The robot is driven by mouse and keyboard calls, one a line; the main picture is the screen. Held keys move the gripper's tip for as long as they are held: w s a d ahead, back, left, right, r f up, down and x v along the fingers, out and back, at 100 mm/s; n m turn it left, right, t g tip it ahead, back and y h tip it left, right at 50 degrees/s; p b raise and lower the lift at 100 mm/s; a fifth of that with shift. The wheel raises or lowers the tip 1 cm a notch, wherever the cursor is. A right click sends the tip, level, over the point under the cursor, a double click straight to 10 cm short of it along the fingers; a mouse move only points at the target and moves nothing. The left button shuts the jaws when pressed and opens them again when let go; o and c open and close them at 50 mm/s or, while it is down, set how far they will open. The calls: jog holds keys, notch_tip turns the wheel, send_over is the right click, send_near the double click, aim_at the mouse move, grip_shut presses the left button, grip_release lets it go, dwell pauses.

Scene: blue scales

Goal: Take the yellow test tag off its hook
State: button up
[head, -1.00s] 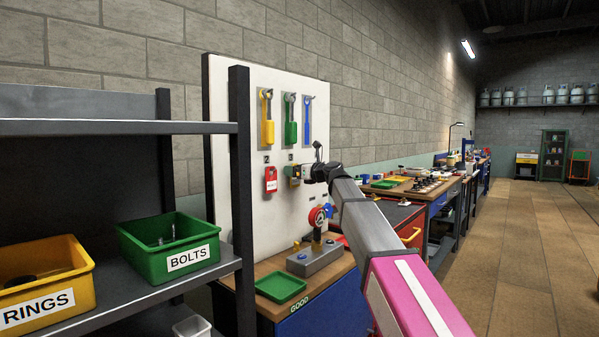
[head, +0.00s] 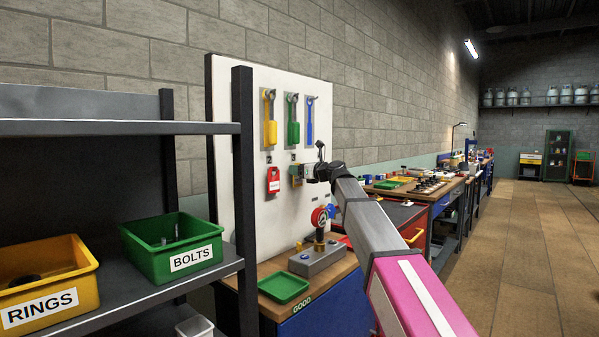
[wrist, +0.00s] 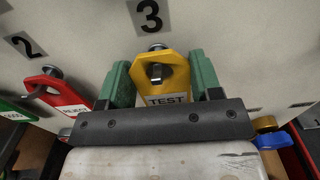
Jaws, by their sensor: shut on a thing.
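The yellow test tag (wrist: 182,78), lettered TEST, is in the wrist view below the number 3 on the white board. A metal hook (wrist: 157,72) shows in the tag's hole, so the tag is still around the hook. My gripper (wrist: 158,82) is shut on the tag, with a green finger against each side. The tag's lower part is hidden behind my gripper's dark bar. In the head view my gripper (head: 305,171) is at the board, and the tag is mostly hidden and too small to read.
A red tag (wrist: 64,92) hangs on a hook under number 2, left of my gripper. Yellow, green and blue tools hang higher on the board (head: 230,180). Below are a grey box with a knob (head: 318,258) and a green tray (head: 283,288). A dark shelf rack (head: 243,190) stands left.

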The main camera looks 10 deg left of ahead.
jog(key=shift+r, duration=0.45)
dwell(0.4)
jog(key=shift+d, duration=0.15)
jog(key=v, duration=0.7)
jog(key=shift+s+d+r, duration=0.2)
jog(key=shift+d, duration=0.1)
dwell(1.6)
